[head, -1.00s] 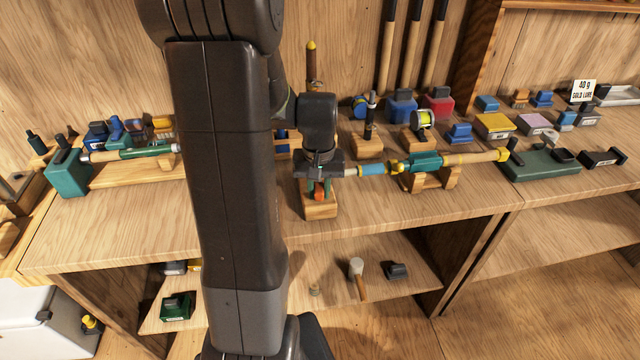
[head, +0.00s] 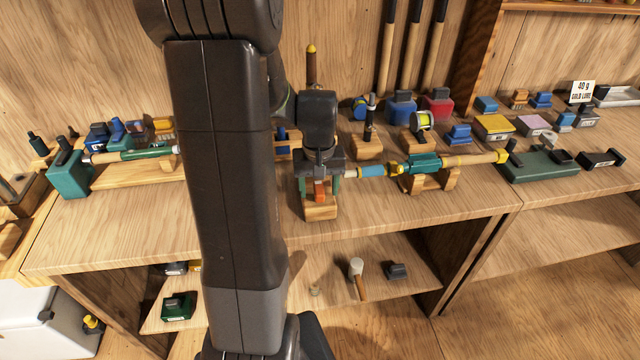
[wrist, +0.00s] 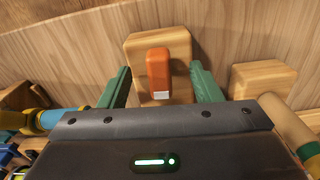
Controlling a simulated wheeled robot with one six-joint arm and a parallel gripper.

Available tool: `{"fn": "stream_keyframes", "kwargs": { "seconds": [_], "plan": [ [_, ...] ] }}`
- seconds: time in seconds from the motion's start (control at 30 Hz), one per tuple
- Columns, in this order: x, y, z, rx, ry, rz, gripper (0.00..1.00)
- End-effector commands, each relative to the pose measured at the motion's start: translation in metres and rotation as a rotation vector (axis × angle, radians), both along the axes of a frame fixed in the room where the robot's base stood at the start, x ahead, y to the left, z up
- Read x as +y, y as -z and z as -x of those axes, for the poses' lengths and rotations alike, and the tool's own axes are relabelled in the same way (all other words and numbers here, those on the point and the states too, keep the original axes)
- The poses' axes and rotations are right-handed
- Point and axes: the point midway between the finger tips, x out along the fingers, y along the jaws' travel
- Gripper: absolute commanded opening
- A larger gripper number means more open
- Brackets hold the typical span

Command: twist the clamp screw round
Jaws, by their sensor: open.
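An orange piece with a pale lower end, which looks like the clamp screw (wrist: 160,70), stands out from a wooden block (wrist: 133,50) in the wrist view. In the head view the orange piece (head: 320,190) shows below my gripper, in front of the wooden block (head: 320,212). My gripper (wrist: 160,82) is open. Its two green fingers stand one on each side of the orange piece, with a gap on both sides. In the head view my gripper (head: 321,187) hangs over the block. I cannot tell how deep the fingertips reach around the piece.
A rod with a blue grip (head: 371,170) and a teal reel part (head: 424,163) lies close right of my gripper on a wooden stand. A green-handled rod (head: 145,153) lies left. Boxes and reels line the back. The bench front (head: 400,216) is clear.

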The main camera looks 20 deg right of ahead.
Motion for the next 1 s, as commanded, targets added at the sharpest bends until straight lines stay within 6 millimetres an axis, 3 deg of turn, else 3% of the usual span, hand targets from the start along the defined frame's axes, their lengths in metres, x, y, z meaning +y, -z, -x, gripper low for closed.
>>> {"fn": "stream_keyframes", "kwargs": {
  "seconds": [0.03,0.5,1.0],
  "plan": [
    [0.000,-0.010,0.000,-0.001,0.000,0.000,0.58],
    [0.000,-0.056,0.000,0.000,0.000,0.000,0.58],
    [0.000,-0.052,0.000,0.000,0.000,0.000,0.58]
  ]
}}
